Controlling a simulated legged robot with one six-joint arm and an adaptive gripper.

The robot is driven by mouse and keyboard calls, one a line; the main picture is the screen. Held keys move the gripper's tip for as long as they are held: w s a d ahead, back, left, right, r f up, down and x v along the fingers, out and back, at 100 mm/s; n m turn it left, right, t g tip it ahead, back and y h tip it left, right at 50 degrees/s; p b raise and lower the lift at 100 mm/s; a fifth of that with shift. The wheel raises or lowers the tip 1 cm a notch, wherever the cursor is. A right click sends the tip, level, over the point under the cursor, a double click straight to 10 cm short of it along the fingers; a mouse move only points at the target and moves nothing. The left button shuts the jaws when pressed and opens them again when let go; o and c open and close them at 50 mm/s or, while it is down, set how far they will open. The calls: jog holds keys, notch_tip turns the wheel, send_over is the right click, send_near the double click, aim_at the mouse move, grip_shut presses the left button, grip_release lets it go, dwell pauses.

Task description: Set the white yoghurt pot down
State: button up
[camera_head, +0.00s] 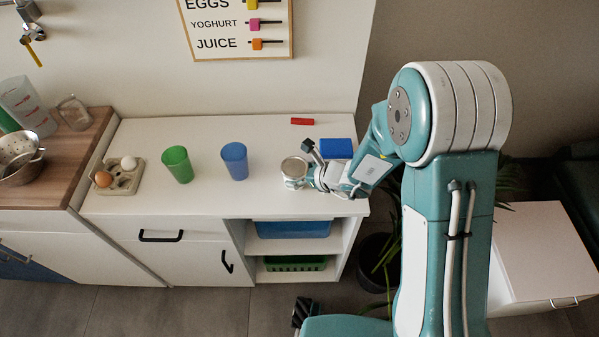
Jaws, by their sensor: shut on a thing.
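The white yoghurt pot (294,169) is at the right part of the white counter, with a round greyish lid facing up. It looks upright. My gripper (306,178) reaches in from the right and is shut on the pot. Part of the pot's right side is hidden by my fingers. I cannot tell whether the pot's base touches the counter (225,200).
A blue cup (235,161) and a green cup (178,164) stand left of the pot. An egg tray (124,187) with two eggs is further left. A blue block (336,148) and a red block (302,121) lie behind. The counter's front edge is close.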

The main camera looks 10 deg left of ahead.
jog(key=o, duration=0.9)
jog(key=shift+a, duration=0.25)
jog(key=shift+o, duration=0.2)
jog(key=shift+a+f, duration=0.1)
jog(key=shift+a, duration=0.1)
jog(key=shift+d+r, duration=0.3)
jog(key=shift+d, duration=0.2)
jog(key=s+d+r+n+h, duration=0.5)
jog(key=s+d+r+n, duration=0.5)
jog(key=d+r+n, duration=0.1)
jog(key=s+d+r+n+t+h, duration=0.1)
jog(key=s+d+r+n+h, duration=0.4)
jog(key=s+d+r+n, duration=0.5)
jog(key=d+r+n, duration=0.1)
jog(key=d+r, duration=0.3)
jog(key=d, duration=0.1)
jog(key=shift+d+r, duration=0.25)
jog(key=shift+d, duration=0.1)
